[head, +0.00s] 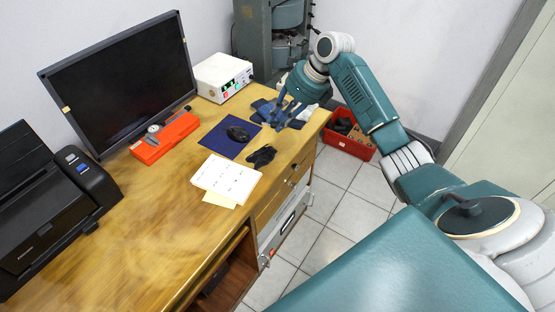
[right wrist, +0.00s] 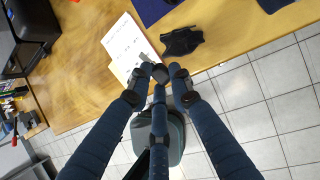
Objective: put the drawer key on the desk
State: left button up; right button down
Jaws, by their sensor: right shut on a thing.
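My right gripper (head: 285,115) is above the right edge of the wooden desk (head: 150,215). In the right wrist view its fingers (right wrist: 163,74) close together on a small thing, of which a thin pale-grey bit (right wrist: 149,58) shows at the tips. I take it for the drawer key, but it is too small and too covered to be sure. It is held in the air, seen against the desk's edge and the paper. No other key shows. My left gripper is not in view.
A white paper sheet (head: 226,180), a black crumpled item (head: 261,156) and a mouse (head: 237,133) on a blue mat (head: 222,143) lie near the right edge. A printer (head: 50,205), monitor (head: 125,80) and red box (head: 165,138) stand left. The desk's front middle is bare.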

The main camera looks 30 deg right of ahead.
notch_tip(320, 180, down, 16)
jog(key=shift+d+f, duration=0.1)
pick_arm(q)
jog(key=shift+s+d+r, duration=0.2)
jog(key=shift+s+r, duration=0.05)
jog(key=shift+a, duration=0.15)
pick_arm(e)
jog(key=shift+f, duration=0.1)
jog(key=shift+f+p, duration=0.35)
jog(key=shift+p, duration=0.05)
jog(key=c, duration=1.6)
grip_release()
jog(key=shift+c, duration=0.2)
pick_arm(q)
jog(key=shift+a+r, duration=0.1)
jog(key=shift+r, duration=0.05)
pick_arm(e)
jog(key=shift+o, duration=0.4)
